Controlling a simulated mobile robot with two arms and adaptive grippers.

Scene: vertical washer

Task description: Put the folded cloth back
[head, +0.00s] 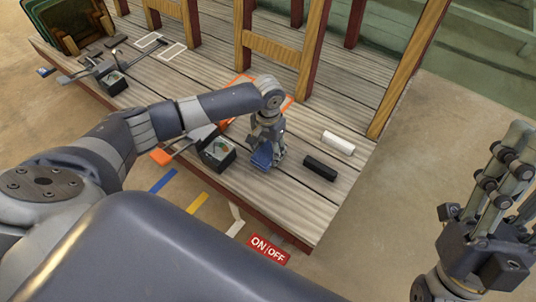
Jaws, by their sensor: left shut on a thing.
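My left gripper (266,148) points down over the right part of the wooden platform and is shut on a small blue folded cloth (261,158). The cloth is at or just above the planks; I cannot tell whether it touches them. The gripper hides part of it. An orange square outline (241,79) is marked on the planks just behind the gripper, partly hidden by my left arm. My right gripper (512,150) is at the right edge, away from the platform, with its fingers extended, open and empty.
A white bar (338,143) and a black bar (320,168) lie right of the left gripper. A dark open box (218,153) stands close on its left. Wooden uprights (313,45) rise behind. A red ON/OFF label (268,249) is in front of the platform (290,205).

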